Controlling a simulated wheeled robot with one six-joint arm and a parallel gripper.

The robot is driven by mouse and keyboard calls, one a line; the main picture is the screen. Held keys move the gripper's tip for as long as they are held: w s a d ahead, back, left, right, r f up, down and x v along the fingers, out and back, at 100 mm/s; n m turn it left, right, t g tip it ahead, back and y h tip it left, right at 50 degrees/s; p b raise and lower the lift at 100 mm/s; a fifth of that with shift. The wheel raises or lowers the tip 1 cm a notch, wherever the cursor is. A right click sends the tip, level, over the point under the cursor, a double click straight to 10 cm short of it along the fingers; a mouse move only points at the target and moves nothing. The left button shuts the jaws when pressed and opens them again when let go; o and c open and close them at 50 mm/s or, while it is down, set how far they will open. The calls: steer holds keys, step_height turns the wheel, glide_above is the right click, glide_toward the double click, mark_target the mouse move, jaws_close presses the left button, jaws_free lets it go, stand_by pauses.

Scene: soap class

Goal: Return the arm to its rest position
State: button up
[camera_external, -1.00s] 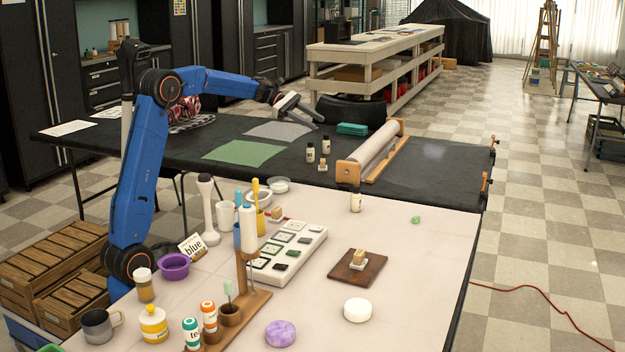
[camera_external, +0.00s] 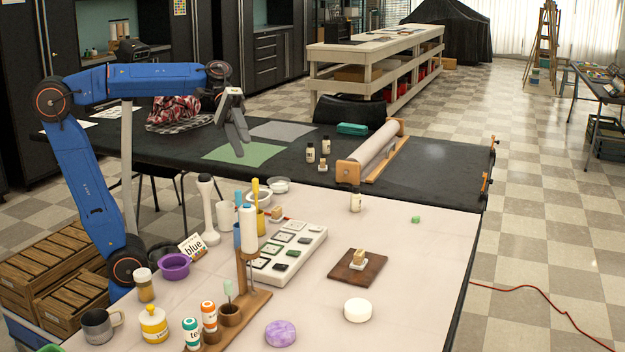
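My blue arm rises from the left side of the table and bends at a high elbow, with its forearm level toward the right. My gripper (camera_external: 240,150) hangs at the forearm's end, with its grey fingers pointing down. It is above the black table (camera_external: 440,160) and in front of the green sheet (camera_external: 225,155). I see nothing held in it. The fingers overlap from this side, so I cannot tell how far apart they are.
Below the arm, the pale tabletop (camera_external: 420,270) holds a purple bowl (camera_external: 174,268), a white tray of squares (camera_external: 305,262), a wooden bottle rack (camera_external: 262,300) and a brown board (camera_external: 357,277). A roller on a wooden frame (camera_external: 370,155) stands farther back. The air around the gripper looks clear.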

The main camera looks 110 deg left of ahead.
steer(key=s+d+f+m+g, duration=0.25)
steer(key=s+d+m, duration=0.5)
steer(key=d, duration=0.65)
steer(key=s+a+f+m+y, duration=0.1)
steer(key=s+f, duration=0.4)
steer(key=f, duration=0.6)
steer(key=s+f+m+g+y, duration=0.1)
steer(key=s+f+m+y, duration=0.2)
steer(key=f, duration=0.9)
steer(key=s+y, duration=0.3)
steer(key=shift+a+f+m, duration=0.25)
steer(key=shift+a+m, duration=0.1)
